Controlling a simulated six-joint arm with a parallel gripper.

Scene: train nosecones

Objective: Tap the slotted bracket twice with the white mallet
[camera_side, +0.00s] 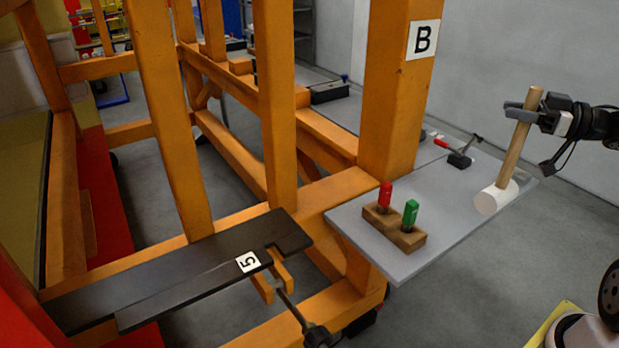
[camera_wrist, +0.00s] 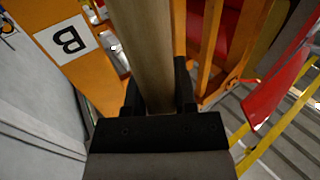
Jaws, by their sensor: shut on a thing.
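The white mallet has a wooden handle (camera_side: 520,140) and a white cylindrical head (camera_side: 495,198). My gripper (camera_side: 524,113) is shut on the upper part of the handle. The head hangs down, over or close to the right end of the grey shelf; I cannot tell whether it touches. The handle (camera_wrist: 143,50) also runs between my fingers in the wrist view, where the head is out of sight. A dark flat plate marked 5 (camera_side: 190,272), with a notch at its right end, is likely the slotted bracket. It lies on the orange frame, far left of the mallet.
The grey shelf (camera_side: 385,250) carries a wooden block (camera_side: 394,228) with a red-handled (camera_side: 385,196) and a green-handled tool (camera_side: 410,214) standing in it. A dark hammer (camera_side: 461,158) lies behind. An orange post marked B (camera_side: 395,110) rises between shelf and frame. A clamp (camera_side: 300,320) hangs beside the plate.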

